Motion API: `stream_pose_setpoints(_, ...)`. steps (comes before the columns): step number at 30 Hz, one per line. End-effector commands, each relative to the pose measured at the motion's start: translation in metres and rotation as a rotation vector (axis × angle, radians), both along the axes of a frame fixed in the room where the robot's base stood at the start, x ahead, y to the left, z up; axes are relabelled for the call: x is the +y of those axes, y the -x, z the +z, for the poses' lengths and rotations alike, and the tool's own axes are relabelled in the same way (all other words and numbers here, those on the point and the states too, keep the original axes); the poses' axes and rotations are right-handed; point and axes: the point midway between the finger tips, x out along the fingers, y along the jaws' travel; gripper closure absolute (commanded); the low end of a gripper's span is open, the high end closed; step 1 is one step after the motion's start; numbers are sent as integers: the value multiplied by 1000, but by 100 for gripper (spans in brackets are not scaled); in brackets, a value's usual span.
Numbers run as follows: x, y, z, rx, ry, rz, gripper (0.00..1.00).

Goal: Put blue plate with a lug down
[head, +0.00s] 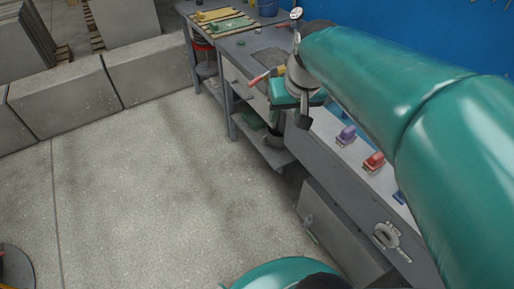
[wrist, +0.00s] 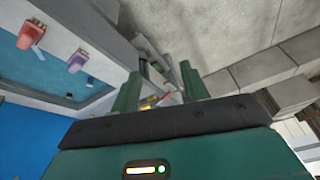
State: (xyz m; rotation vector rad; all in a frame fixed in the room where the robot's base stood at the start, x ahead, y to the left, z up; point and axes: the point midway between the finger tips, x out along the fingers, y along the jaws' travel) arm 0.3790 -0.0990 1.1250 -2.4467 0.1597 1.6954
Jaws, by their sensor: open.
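My gripper (head: 303,121) is beyond the near part of the grey bench in the head view. In the wrist view its two green fingers (wrist: 160,88) stand apart, with no held thing visible between them. A small blue piece (head: 399,197) sits on the bench's edge strip, partly hidden by my arm. It may be the blue plate, but its lug cannot be made out. A purple piece (head: 346,136) and a red piece (head: 374,162) sit in line with it; the wrist view also shows the red one (wrist: 32,36) and the purple one (wrist: 77,62).
The grey bench (head: 262,42) runs along a blue wall (head: 440,35). A yellow board (head: 213,15) with green pieces lies at its far end. A grey panel (head: 335,228) leans below the near end. Concrete blocks (head: 150,68) line the left.

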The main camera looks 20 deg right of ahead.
Motion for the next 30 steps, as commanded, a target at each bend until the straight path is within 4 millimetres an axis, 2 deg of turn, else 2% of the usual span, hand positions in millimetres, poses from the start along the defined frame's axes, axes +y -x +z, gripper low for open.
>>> stream_pose_setpoints(1,21,14,2,-23,11,35,55)
stream_pose_setpoints(4,54,40,0,-59,34,86,55)
stream_pose_setpoints(6,72,58,-3,-83,50,119,55)
stream_pose_setpoints(10,92,81,-11,-119,72,158,55)
stream_pose_setpoints(15,100,92,-16,-133,84,175,55)
stream_pose_setpoints(30,100,92,-16,-133,83,174,55)
